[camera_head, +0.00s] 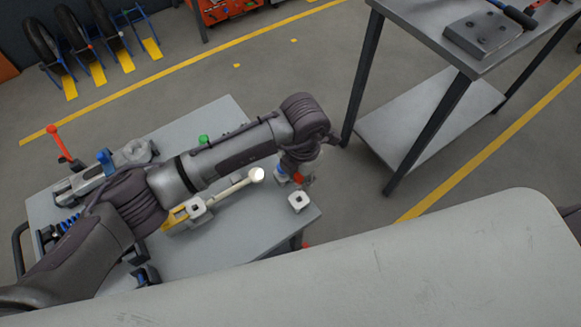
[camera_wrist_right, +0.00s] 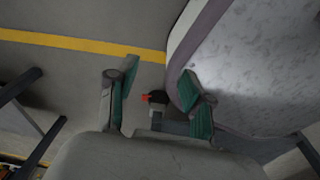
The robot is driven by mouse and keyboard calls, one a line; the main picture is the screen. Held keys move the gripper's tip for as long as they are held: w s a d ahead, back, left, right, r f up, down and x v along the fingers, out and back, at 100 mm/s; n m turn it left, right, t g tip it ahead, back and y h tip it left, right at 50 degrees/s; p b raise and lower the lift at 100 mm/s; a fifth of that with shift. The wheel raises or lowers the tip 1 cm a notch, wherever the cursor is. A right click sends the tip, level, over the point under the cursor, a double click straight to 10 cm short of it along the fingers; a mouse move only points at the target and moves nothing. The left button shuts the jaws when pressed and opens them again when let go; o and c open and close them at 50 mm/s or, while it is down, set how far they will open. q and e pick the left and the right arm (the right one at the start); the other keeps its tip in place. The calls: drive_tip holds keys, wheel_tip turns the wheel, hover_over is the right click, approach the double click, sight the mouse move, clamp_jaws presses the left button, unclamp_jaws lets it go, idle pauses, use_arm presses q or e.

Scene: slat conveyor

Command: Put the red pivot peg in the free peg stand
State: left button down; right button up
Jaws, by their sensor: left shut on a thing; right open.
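My left gripper (camera_head: 299,170) reaches over the right end of the grey table (camera_head: 222,242). It is shut on a small, mostly hidden thing; a bit of red (camera_head: 308,181) shows at its fingers, which looks like the red pivot peg. A white square peg stand (camera_head: 298,201) with a dark hole in its top stands just below the gripper in the head view, near the table's right corner. The peg's tip and any contact with the stand cannot be made out. My right gripper (camera_wrist_right: 158,103) shows in the right wrist view, open and empty, with green finger pads.
A white rod (camera_head: 232,188) with a round end and a yellow part (camera_head: 175,219) with a white block lie beside my left arm. A blue-topped fixture (camera_head: 105,158), a red lever (camera_head: 60,144) and a green knob (camera_head: 203,139) stand farther left. A steel trolley (camera_head: 425,125) stands at right.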

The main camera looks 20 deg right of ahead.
sight(299, 190)
use_arm(q)
drive_tip(key=shift+a+f+b, duration=0.2)
drive_tip(key=shift+f+b, duration=0.1)
drive_tip(key=shift+f, duration=0.2)
drive_tip(key=shift+s+f, duration=0.1)
drive_tip(key=shift+f, duration=0.2)
wheel_tip(299, 190, down, 2)
drive_tip(key=shift+d+f+b, duration=0.1)
drive_tip(key=shift+d+b, duration=0.05)
drive_tip(key=shift+b, duration=0.7)
drive_tip(key=shift+f+b, duration=0.4)
drive_tip(key=shift+f, duration=0.2)
wheel_tip(299, 190, down, 3)
drive_tip(key=b, duration=0.2)
drive_tip(key=shift+f+b, duration=0.2)
drive_tip(key=shift+b, duration=0.2)
drive_tip(key=shift+f+b, duration=0.35)
drive_tip(key=shift+f, duration=0.05)
use_arm(e)
wheel_tip(299, 190, down, 7)
drive_tip(key=s+a, duration=0.1)
drive_tip(key=shift+s+a, duration=0.2)
drive_tip(key=shift+a, duration=0.05)
drive_tip(key=shift+d, duration=0.1)
